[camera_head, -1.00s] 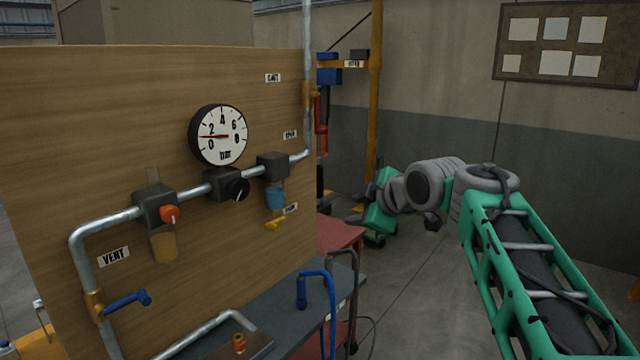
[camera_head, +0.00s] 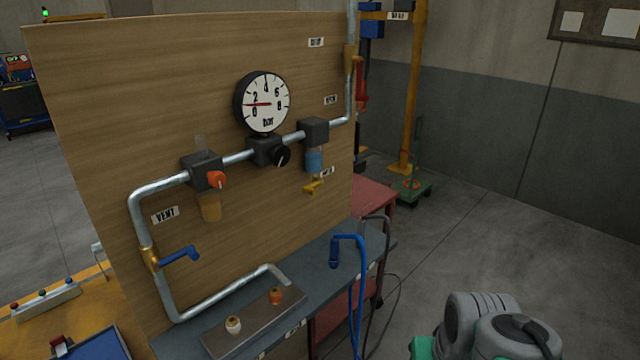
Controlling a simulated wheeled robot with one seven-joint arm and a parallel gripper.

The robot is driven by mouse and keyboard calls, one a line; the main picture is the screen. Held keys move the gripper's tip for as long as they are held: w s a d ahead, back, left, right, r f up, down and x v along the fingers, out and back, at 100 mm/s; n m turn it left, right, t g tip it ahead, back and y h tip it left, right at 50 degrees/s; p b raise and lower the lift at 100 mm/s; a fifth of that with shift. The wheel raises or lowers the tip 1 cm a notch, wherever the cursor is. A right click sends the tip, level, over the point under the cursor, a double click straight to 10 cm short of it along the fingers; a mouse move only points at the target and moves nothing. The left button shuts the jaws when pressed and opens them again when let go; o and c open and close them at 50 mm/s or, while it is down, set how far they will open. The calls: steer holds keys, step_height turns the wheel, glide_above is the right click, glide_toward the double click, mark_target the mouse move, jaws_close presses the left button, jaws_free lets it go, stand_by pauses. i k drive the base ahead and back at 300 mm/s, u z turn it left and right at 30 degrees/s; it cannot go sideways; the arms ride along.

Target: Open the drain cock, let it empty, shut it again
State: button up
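The drain cock (camera_head: 313,187) is a small yellow tap below the blue filter bowl (camera_head: 314,161) on the wooden panel. Its handle sticks out to the lower left. A small white label (camera_head: 327,172), too small to read surely, is beside it. I cannot tell whether the cock is open or shut, and no flow shows. My gripper is out of view; only grey and green parts of my arm show at the lower right, well apart from the cock.
A round gauge (camera_head: 262,103), black regulator knob (camera_head: 281,155), orange knob (camera_head: 216,180) and blue vent lever (camera_head: 181,255) are on the panel (camera_head: 120,120). The floor at right is open.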

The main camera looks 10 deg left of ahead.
mark_target(309, 189)
steer(key=z, duration=0.8)
steer(key=i, duration=0.7)
steer(key=u, duration=3.1)
